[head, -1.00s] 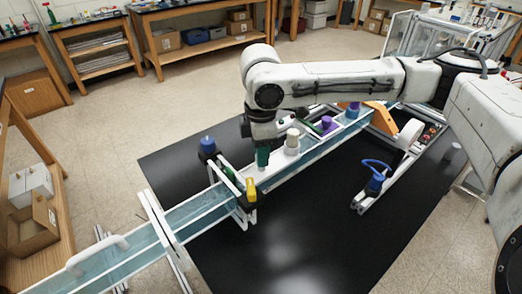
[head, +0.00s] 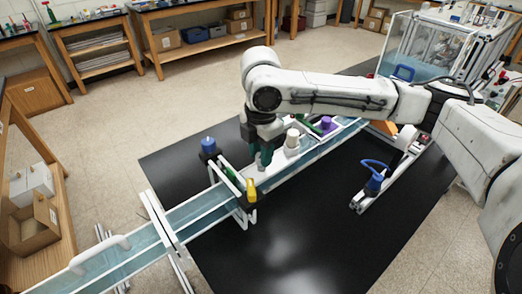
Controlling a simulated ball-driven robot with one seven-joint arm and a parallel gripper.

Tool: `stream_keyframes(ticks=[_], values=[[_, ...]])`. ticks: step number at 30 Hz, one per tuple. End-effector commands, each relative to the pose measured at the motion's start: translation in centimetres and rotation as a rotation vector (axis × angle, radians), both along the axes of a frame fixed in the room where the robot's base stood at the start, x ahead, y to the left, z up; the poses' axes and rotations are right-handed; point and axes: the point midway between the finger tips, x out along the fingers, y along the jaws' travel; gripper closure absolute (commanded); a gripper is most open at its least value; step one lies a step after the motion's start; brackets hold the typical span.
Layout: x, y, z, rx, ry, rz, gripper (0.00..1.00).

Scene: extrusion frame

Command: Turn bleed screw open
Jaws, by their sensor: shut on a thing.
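My gripper (head: 264,158) points down over the top of a long clear-sided water channel (head: 302,160) in the head view. Its dark green fingers are shut on a small part at the channel's top. The fingers hide this part, so I cannot make out the bleed screw itself. A cream-white knob (head: 292,138) stands upright just right of the fingers, apart from them. A purple knob (head: 326,123) stands farther along the channel. A yellow knob (head: 251,188) is below and left of the gripper.
A blue-handled fitting (head: 375,182) sits on a white rail to the right. A clear tank (head: 428,45) stands at the back right. My forearm hides part of the channel. The black mat (head: 300,235) in front is clear.

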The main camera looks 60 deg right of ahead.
Motion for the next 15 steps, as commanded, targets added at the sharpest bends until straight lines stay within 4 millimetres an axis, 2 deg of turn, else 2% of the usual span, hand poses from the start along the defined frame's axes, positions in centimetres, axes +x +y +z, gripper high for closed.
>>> stream_keyframes(ticks=[15], values=[[0.02, -0.01, -0.06, 0.001, -0.003, 0.448, 0.99]])
